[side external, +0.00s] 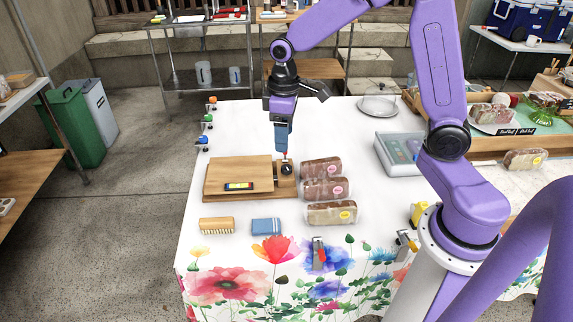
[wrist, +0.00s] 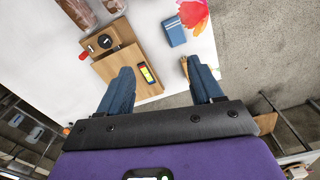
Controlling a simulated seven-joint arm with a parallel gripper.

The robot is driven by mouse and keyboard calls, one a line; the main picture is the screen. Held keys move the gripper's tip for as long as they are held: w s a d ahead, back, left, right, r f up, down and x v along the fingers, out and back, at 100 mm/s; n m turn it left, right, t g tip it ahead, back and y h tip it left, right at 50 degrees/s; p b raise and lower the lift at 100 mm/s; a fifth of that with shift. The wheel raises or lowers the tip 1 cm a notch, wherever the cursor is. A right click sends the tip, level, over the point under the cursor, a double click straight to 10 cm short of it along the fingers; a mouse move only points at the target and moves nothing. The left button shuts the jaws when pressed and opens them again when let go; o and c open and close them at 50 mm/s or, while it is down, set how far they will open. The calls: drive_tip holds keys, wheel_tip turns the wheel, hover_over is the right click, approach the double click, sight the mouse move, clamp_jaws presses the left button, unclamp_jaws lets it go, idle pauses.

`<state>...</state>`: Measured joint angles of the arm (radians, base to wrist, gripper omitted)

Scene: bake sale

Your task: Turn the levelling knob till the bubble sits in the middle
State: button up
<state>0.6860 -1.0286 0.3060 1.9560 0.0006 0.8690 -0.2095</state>
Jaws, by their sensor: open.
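The wooden levelling board (side external: 222,172) lies on the white table, with a darker raised block at its right end. A round dark knob (side external: 286,169) sits on that block; it also shows in the wrist view (wrist: 104,41). A small yellow level vial (side external: 239,186) is set near the board's front edge, and also shows in the wrist view (wrist: 147,75). Its bubble is too small to make out. My gripper (side external: 283,148) points down just above the knob, apart from it as far as I can tell. In the wrist view its blue fingers (wrist: 160,67) are spread and empty.
Several wrapped loaves (side external: 325,188) stand close to the right of the knob. A brush (side external: 217,225) and a blue cloth (side external: 266,226) lie in front of the board. A clear-lidded box (side external: 397,153) is farther right. The table behind the board is mostly clear.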

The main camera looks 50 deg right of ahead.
drive_tip(key=w+d+f+m, duration=0.2)
drive_tip(key=w+d+f, duration=0.1)
drive_tip(key=w+d, duration=0.2)
drive_tip(key=m, duration=0.1)
approach(287, 167)
wheel_tip(287, 167, down, 9)
drive_tip(key=shift+w+a+r, duration=0.1)
drive_tip(key=shift+r, duration=0.1)
drive_tip(key=c, duration=1.1)
drive_tip(key=shift+o, duration=0.2)
drive_tip(key=shift+m, duration=0.4)
